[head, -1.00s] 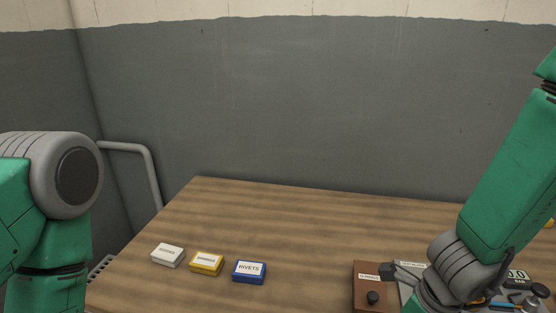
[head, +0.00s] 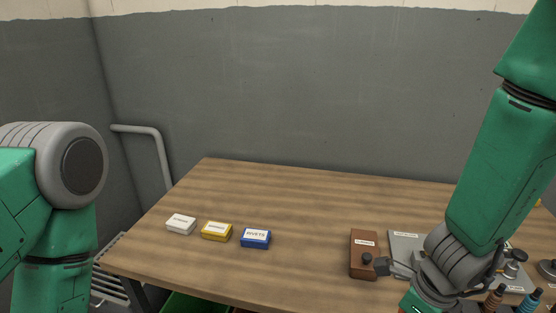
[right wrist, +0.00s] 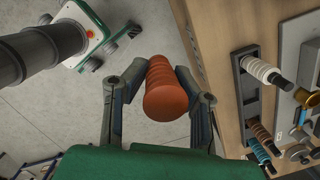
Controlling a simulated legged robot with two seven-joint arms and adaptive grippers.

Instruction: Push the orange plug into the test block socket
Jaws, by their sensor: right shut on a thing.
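My right gripper (right wrist: 163,100) is shut around an orange ribbed plug (right wrist: 166,95), whose rounded end faces the wrist camera. It holds the plug over the floor, beside the table edge. In the head view my right forearm comes down at the right, and the plug and fingers cannot be made out. A grey plate with a label (head: 404,238), likely the test block, lies partly behind my right wrist. Its socket cannot be made out. My left arm shows at the left edge of the head view; its gripper is out of frame.
A dark rack (right wrist: 247,92) with ribbed plugs stands near the table edge. A brown box (head: 362,262) with a knob sits left of the plate. White (head: 181,224), yellow (head: 217,231) and blue (head: 256,238) boxes lie further left. The table's middle is clear.

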